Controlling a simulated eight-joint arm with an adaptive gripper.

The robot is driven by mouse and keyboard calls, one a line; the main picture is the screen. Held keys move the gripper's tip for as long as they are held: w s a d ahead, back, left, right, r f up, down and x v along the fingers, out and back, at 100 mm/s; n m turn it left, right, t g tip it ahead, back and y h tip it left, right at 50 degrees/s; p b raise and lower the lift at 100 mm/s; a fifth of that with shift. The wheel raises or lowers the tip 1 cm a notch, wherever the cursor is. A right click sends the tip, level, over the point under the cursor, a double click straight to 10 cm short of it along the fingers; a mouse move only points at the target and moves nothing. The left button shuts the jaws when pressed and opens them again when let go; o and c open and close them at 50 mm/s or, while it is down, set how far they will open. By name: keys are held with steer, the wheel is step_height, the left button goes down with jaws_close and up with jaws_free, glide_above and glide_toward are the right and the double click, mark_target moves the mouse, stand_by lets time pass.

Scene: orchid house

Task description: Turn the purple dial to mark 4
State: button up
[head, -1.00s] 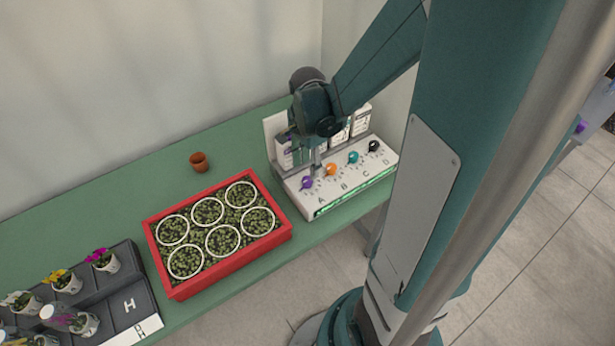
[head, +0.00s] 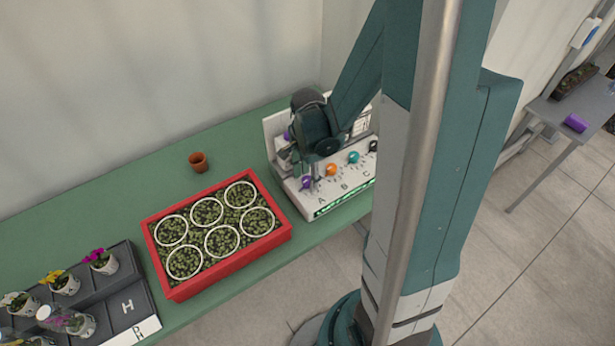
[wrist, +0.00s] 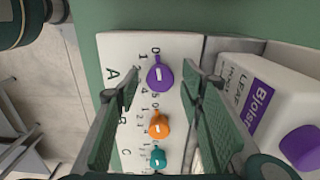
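The purple dial (head: 307,183) is at the left end of the white control panel (head: 300,204), beside the letter A. In the wrist view, the purple dial (wrist: 160,77) lies between the two fingers of my gripper (wrist: 160,82), with a gap on each side. My gripper (head: 293,167) is open and empty over that end of the panel. I cannot tell exactly which mark the dial points to.
The orange dial (wrist: 159,126) and teal dial (wrist: 156,158) follow along the panel. A white bottle with a purple label (wrist: 260,100) stands close beside the right finger. A red tray (head: 232,262) and a small clay pot (head: 198,162) are on the green bench.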

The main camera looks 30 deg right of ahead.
steer(key=c, duration=0.9)
steer(key=shift+n, duration=0.4)
steer(key=n+b, duration=0.2)
steer(key=n, duration=0.3)
steer(key=n+b, duration=0.2)
steer(key=n, duration=0.4)
steer(key=shift+n, duration=0.3)
steer(key=n+b, duration=0.1)
steer(key=n, duration=0.5)
steer(key=n+b, duration=0.1)
steer(key=n, duration=0.6)
